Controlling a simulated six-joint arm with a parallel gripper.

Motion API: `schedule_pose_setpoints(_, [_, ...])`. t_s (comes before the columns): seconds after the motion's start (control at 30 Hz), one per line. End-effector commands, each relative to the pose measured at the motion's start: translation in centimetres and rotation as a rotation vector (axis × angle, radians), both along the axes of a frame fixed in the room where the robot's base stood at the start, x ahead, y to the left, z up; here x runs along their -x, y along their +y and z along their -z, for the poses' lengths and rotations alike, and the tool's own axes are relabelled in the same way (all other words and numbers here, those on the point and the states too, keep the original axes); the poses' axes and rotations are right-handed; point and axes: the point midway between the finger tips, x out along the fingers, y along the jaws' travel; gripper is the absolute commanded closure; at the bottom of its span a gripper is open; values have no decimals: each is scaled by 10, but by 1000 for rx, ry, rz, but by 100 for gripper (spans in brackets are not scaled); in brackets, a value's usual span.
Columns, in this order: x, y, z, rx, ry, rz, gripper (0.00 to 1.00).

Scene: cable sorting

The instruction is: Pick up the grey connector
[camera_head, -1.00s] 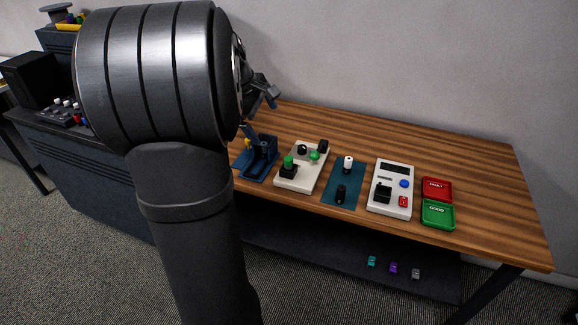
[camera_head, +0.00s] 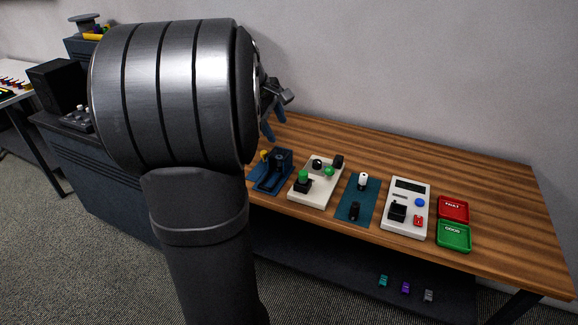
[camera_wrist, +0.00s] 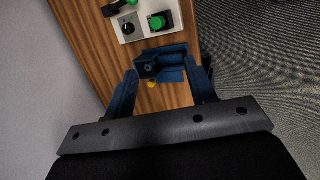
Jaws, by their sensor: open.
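The grey connector (camera_head: 428,295) is a small piece on the dark lower shelf under the wooden table, at the right end of a row in the head view. A purple connector (camera_head: 405,288) and a teal connector (camera_head: 383,281) lie to its left. My gripper (camera_wrist: 170,70) has two blue fingers, spread apart with nothing held between them. In the head view my gripper (camera_head: 270,125) is partly hidden behind my arm, above the left part of the tabletop, far up and left of the grey connector. The wrist view does not show the connector.
On the wooden tabletop (camera_head: 480,185) stand a blue fixture (camera_head: 272,183), a white panel with green parts (camera_head: 318,190), a teal mat (camera_head: 369,204), a white tester (camera_head: 407,222), a red tray (camera_head: 453,219) and a green tray (camera_head: 464,247). The tabletop overhangs the shelf.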

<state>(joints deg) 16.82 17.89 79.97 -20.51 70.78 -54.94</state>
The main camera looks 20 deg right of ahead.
Motion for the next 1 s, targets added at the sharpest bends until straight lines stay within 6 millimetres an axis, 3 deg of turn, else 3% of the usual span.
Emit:
schedule_pose_setpoints(0.17, [2,-3,3,-16,-29,54,49])
schedule_pose_setpoints(0.27, [5,-10,10,-58,-103,186,49])
schedule_pose_setpoints(0.7, [28,-48,48,-357,-526,1086,49])
schedule_pose_setpoints(1.0, [28,-57,65,-415,-592,1258,49])
